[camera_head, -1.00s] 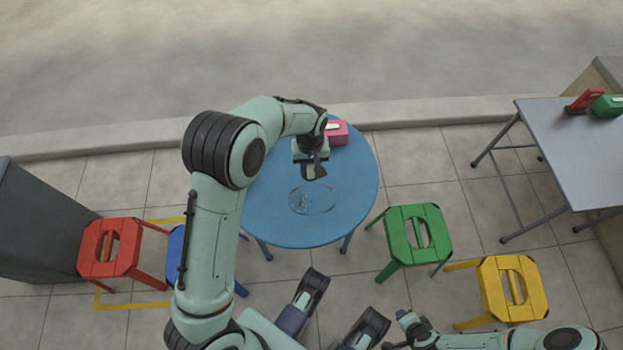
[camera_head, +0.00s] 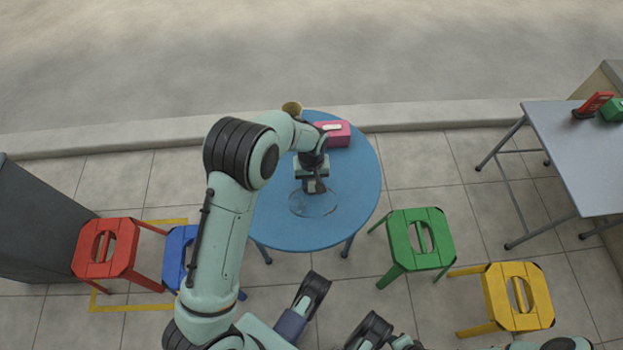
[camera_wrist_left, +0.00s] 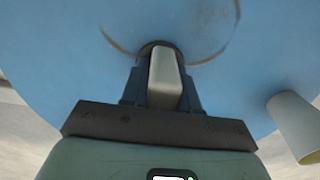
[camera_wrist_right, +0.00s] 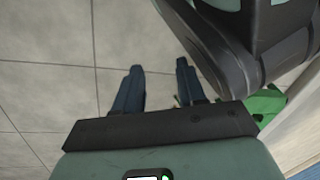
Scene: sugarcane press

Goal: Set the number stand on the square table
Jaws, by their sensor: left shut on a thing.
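My left gripper (camera_head: 312,184) is over the blue round table (camera_head: 345,205). In the left wrist view it is shut on a pale, narrow upright piece (camera_wrist_left: 164,75) with a dark rounded part at its far end. This may be the number stand, but no number shows. A red upright plate on a dark base (camera_head: 596,104), also like a stand, is on the grey table (camera_head: 575,145) at the right, apparently the square table. My right gripper (camera_wrist_right: 160,66) is open and empty above the floor tiles.
A pink box (camera_head: 336,139) and a tan cup (camera_head: 291,108) are at the round table's back. A green box (camera_head: 613,110) sits beside the red plate. Red, blue, green (camera_head: 420,238) and yellow stools stand around. The grey table's front is clear.

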